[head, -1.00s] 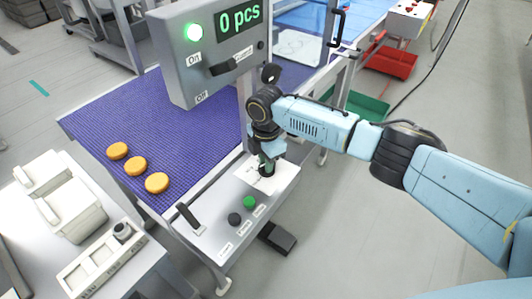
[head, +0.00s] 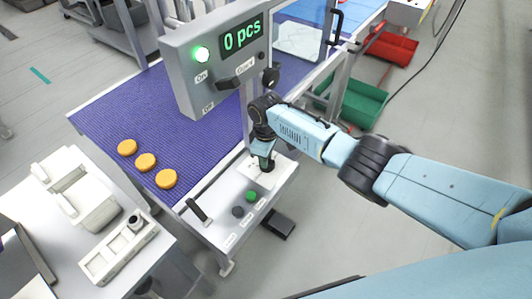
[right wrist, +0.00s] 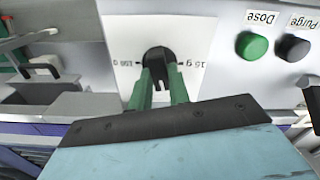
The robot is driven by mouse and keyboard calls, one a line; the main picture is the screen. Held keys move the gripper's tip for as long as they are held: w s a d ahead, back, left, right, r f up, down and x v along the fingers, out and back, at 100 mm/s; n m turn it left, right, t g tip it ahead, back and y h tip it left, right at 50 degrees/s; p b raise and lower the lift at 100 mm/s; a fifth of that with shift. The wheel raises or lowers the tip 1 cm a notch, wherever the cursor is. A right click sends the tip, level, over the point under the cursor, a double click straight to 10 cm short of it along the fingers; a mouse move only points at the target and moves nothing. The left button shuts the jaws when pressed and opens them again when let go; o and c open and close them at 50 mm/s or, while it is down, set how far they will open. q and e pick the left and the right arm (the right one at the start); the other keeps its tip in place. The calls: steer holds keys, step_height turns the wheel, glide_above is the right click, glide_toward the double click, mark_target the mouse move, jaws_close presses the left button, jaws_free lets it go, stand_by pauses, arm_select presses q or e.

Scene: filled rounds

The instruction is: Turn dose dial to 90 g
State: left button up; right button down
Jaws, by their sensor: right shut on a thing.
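The dose dial is a black round knob (right wrist: 158,58) on a white scale plate (right wrist: 122,30), seen close in the right wrist view. My right gripper (right wrist: 162,80) has its green fingers on either side of the knob, shut on it. A mark that looks like 15 g shows right of the knob; the mark on the left is not clearly legible. The pointer's exact setting cannot be told. In the head view my right gripper (head: 264,163) reaches down onto the scale plate (head: 254,174) and hides the knob. My left gripper is not in view.
The green Dose button (right wrist: 252,45) and black Purge button (right wrist: 293,47) sit beside the plate. A grey display box (head: 212,62) reading 0 pcs stands above the blue belt (head: 150,105), which carries orange rounds (head: 146,162). A black lever (head: 197,210) rises from the panel's left.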

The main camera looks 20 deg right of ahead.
steer(key=m+p, duration=0.1)
steer(key=m, duration=0.3)
steer(key=shift+r+m+p, duration=0.1)
steer(key=shift+m+p, duration=0.2)
steer(key=shift+p, duration=0.05)
steer(key=shift+d+m+p, duration=0.1)
steer(key=shift+m+p, duration=0.4)
steer(key=shift+m, duration=1.4)
steer(key=shift+w, duration=0.1)
steer(key=c, duration=1.3)
jaws_free()
